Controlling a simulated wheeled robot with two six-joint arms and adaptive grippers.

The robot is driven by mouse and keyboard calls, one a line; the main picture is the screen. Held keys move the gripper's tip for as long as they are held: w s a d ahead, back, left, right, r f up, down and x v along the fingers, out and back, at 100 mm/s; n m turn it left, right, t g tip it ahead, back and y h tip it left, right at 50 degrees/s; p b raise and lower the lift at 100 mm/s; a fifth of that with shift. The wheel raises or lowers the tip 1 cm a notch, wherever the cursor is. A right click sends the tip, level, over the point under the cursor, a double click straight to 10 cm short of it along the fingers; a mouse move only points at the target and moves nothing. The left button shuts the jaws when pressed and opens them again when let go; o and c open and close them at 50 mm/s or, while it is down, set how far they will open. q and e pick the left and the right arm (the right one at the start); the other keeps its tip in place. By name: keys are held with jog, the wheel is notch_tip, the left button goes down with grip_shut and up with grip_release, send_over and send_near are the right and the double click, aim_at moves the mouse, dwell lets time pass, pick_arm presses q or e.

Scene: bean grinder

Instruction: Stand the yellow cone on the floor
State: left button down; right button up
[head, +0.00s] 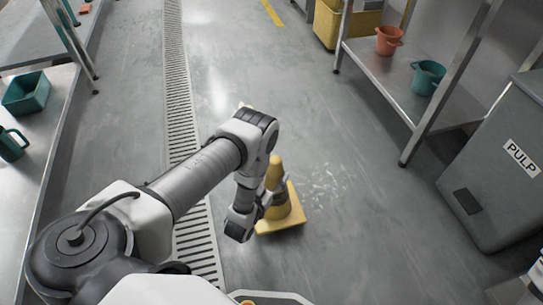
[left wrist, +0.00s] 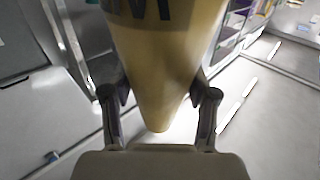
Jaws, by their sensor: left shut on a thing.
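The yellow cone (head: 279,207) is near the middle of the head view, with its square base down and its tip up. It looks upright, at or just above the floor (head: 345,245); I cannot tell whether the base touches. My left gripper (head: 262,203) is at the side of the cone, partly hidden by my own arm. In the left wrist view the cone (left wrist: 165,60) fills the upper middle, with dark lettering on it. The fingers of my left gripper (left wrist: 160,92) are shut on it from both sides. My right gripper is not in view.
White flecks (head: 330,186) lie on the floor right of the cone. A floor drain grate (head: 183,110) runs left of it. A metal shelf (head: 385,68) with an orange pot (head: 389,41) and a teal pot (head: 427,78), and a grey PULP bin (head: 492,165), stand at the right.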

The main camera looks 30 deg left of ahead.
pick_arm(q)
jog(key=w+a+f+b, duration=0.5)
jog(key=w+a+b, duration=0.2)
jog(key=w, duration=0.3)
jog(key=shift+w+a, duration=0.35)
jog(key=shift+a, duration=0.35)
jog(key=shift+c, duration=1.5)
grip_release()
